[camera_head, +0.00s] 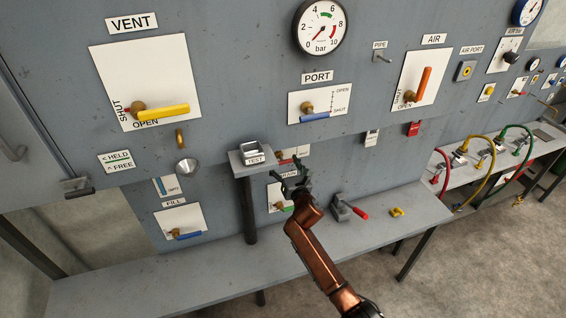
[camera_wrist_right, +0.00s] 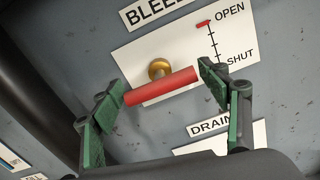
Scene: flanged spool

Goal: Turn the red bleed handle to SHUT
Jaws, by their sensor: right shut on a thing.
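The red bleed handle (camera_wrist_right: 158,86) is a short round bar below a brass hub (camera_wrist_right: 160,68) on a white plate (camera_wrist_right: 130,57). In the right wrist view the bar runs slightly up to the right. The plate's scale has OPEN at the top, with a small red mark, and SHUT at the bottom. The bar's right end points roughly toward the SHUT end, but I cannot tell its exact reading. My left gripper is not in view.
The DRAIN plate (camera_wrist_right: 240,140) is just below. The TEST shelf (camera_head: 248,166) stands close left of my right gripper in the head view. On the bench (camera_head: 330,259) are a red-handled grey device (camera_head: 343,208) and a yellow part (camera_head: 397,212). The bench's left part is clear.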

